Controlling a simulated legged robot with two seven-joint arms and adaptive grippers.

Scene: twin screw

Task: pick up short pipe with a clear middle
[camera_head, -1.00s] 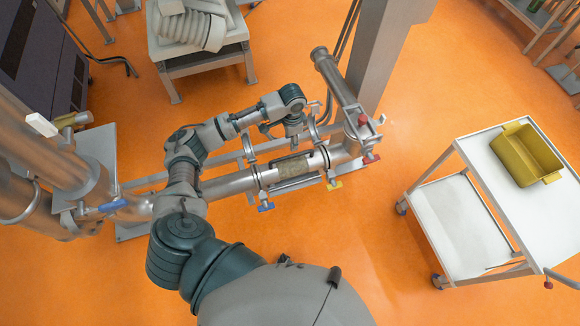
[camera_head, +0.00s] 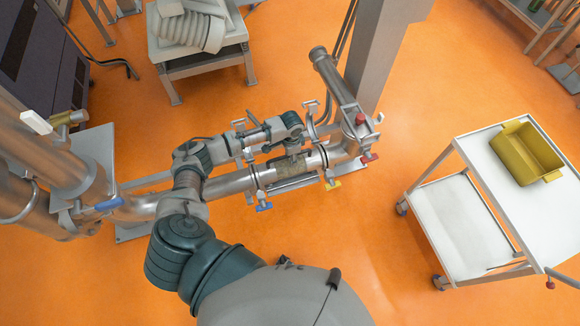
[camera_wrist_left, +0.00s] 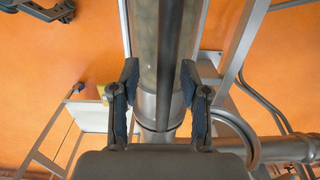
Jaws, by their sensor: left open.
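The short pipe with a clear middle (camera_head: 291,163) sits in line with the metal piping in the head view, between two clamped joints. Its middle looks see-through and brownish. In the left wrist view the pipe (camera_wrist_left: 145,45) runs up the picture, with a dark bar along its middle. My left gripper (camera_head: 299,142) is above the pipe in the head view, partly hidden by its own wrist. In the left wrist view its two fingers (camera_wrist_left: 159,75) are open, one on each side of the pipe. I cannot tell whether they touch it. My right gripper is not in view.
Clamps with blue (camera_head: 264,206), yellow (camera_head: 333,185) and red (camera_head: 369,158) handles stand around the pipe. A grey column (camera_head: 385,55) rises behind it. A white cart (camera_head: 490,160) with a yellow bin (camera_head: 527,153) stands at right. Orange floor lies clear between.

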